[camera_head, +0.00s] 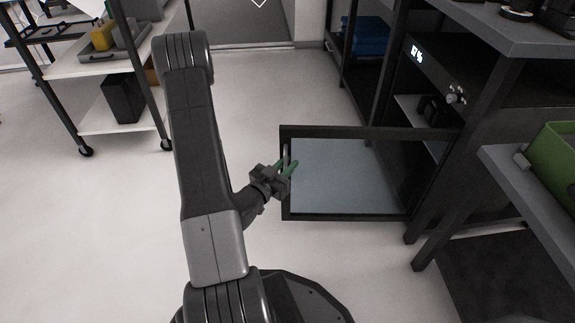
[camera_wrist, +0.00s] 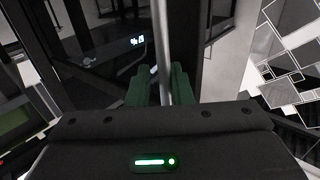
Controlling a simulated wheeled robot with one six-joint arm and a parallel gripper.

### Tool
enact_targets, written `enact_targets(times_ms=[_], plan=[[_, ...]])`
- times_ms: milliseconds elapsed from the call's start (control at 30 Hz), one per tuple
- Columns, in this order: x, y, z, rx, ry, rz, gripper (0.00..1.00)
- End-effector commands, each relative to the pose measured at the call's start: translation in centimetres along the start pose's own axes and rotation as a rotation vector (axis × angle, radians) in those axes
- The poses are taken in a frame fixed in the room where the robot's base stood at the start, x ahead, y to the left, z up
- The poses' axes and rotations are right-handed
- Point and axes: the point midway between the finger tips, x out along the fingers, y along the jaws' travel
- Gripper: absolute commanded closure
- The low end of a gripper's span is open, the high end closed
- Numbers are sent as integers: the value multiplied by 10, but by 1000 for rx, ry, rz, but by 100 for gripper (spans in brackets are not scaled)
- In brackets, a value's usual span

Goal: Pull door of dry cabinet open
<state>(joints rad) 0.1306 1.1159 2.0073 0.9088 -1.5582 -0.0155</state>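The dry cabinet (camera_head: 437,80) stands at the right, with a lit display on its front. Its dark-framed glass door (camera_head: 345,214) is swung wide open, standing out to the left from the cabinet. The door's upright silver handle (camera_head: 286,152) is near the free left edge. It also shows as a bar in the wrist view (camera_wrist: 162,40). My gripper (camera_head: 288,166) is at the handle, with its green fingers (camera_wrist: 161,88) on either side of the bar. Whether both fingers press on the bar is not clear.
A wheeled shelf rack (camera_head: 85,68) with trays and boxes stands at the upper left. A bench with a green bin (camera_head: 553,150) is at the right, near the cabinet. The white floor (camera_head: 245,100) left of and behind the door is clear.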

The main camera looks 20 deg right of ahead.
Motion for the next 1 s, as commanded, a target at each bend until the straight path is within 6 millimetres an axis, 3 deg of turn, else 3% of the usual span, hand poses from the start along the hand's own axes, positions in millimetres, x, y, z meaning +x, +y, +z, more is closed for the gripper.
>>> enact_targets(times_ms=[300, 467, 1000], plan=[[-1, -1, 0, 1, 1, -3, 81], [-12, -2, 0, 0, 0, -5, 81], [-97, -2, -1, -3, -1, -6, 81]])
